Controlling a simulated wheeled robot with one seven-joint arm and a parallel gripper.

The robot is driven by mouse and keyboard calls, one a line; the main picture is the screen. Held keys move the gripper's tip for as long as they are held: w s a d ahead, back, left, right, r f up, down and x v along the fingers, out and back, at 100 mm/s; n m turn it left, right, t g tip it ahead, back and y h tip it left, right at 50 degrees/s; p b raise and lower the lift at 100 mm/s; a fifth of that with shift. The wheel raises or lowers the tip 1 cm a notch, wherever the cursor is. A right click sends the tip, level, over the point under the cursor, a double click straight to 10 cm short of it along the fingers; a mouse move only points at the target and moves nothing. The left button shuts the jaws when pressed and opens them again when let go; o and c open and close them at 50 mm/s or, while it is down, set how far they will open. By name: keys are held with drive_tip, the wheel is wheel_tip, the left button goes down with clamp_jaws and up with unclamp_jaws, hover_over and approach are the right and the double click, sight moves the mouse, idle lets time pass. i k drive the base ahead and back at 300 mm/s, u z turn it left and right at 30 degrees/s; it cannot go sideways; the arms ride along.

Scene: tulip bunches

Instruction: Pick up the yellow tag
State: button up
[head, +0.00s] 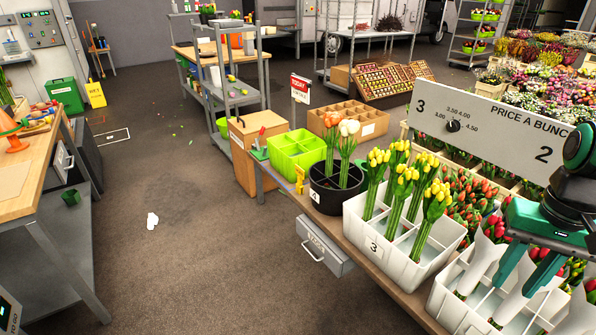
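A small yellow item (299,179), which looks like the yellow tag, is at the bench (272,178) between the lime-green crate and the black bucket. It is too small to make out its exact shape. My gripper (517,280) is at the right edge, pointing down, with its two green fingers apart and nothing visible between them. It is over the white box of wrapped red tulips, far to the right of the yellow item.
The lime-green crate (297,154) and black bucket (334,190) of tulips flank the yellow item. White boxes of yellow tulips (398,244) and wrapped red tulips (470,313) stand between it and my gripper. A price board (487,122) rises behind. Floor at left is mostly clear.

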sight(299, 187)
drive_tip(key=u, duration=0.6)
drive_tip(key=i, duration=1.05)
drive_tip(key=u, duration=0.35)
drive_tip(key=i, duration=1.55)
drive_tip(key=z, duration=0.6)
